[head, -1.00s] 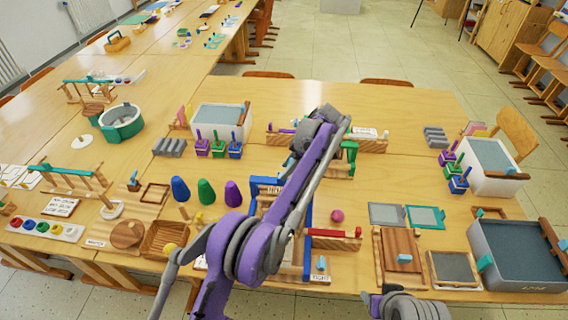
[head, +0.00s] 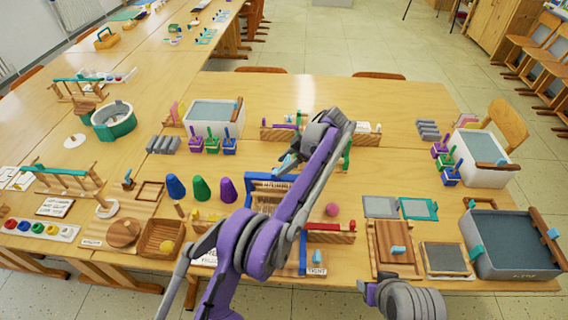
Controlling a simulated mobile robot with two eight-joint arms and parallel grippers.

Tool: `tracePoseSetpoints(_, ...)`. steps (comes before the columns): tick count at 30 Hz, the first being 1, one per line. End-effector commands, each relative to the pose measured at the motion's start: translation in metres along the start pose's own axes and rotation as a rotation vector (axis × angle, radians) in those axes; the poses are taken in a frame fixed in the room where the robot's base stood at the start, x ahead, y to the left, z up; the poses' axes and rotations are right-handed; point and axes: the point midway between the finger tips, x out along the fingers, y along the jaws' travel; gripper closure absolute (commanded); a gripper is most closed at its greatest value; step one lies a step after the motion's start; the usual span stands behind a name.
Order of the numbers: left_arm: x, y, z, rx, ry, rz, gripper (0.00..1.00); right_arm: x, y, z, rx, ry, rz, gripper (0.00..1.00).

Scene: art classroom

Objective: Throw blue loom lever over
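The loom with a blue frame (head: 262,178) stands near the front middle of the table, partly hidden behind my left arm. A blue bar (head: 303,254) runs along its right side toward the front edge. I cannot clearly tell which blue part is the lever. My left gripper (head: 287,163) hangs over the back of the loom, pointing down and left. Whether it touches the loom, and how wide its fingers are, I cannot tell. At the bottom, part of my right arm shows, with a dark purple end (head: 369,292); its finger state is unclear.
Blue, green and purple cones (head: 200,188) stand left of the loom. A red bar (head: 330,227) and a pink ball (head: 332,209) lie right of it. A grey tub (head: 512,272) stands at the front right. The table's back middle (head: 290,95) is clear.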

Motion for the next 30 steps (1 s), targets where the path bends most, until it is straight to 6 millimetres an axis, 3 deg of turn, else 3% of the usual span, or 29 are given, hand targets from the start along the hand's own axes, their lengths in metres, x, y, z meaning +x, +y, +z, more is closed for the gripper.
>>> tracePoseSetpoints(2,0.0,0.0,0.0,0.0,-0.001,0.0,0.15,0.0,0.0,0.0,0.0,0.0,0.0,0.5)
tracePoseSetpoints(14,-0.008,0.001,0.0,0.0,-0.002,0.001,0.15,-0.001,0.0,-0.002,0.0,0.002,0.0,0.5)
tracePoseSetpoints(24,-0.075,0.002,-0.002,-0.001,-0.001,0.005,0.15,-0.017,0.0,-0.021,0.0,0.021,0.0,0.5)
tracePoseSetpoints(30,-0.103,0.002,-0.002,-0.001,-0.002,0.003,0.15,-0.026,0.0,-0.034,0.0,0.034,0.0,0.5)
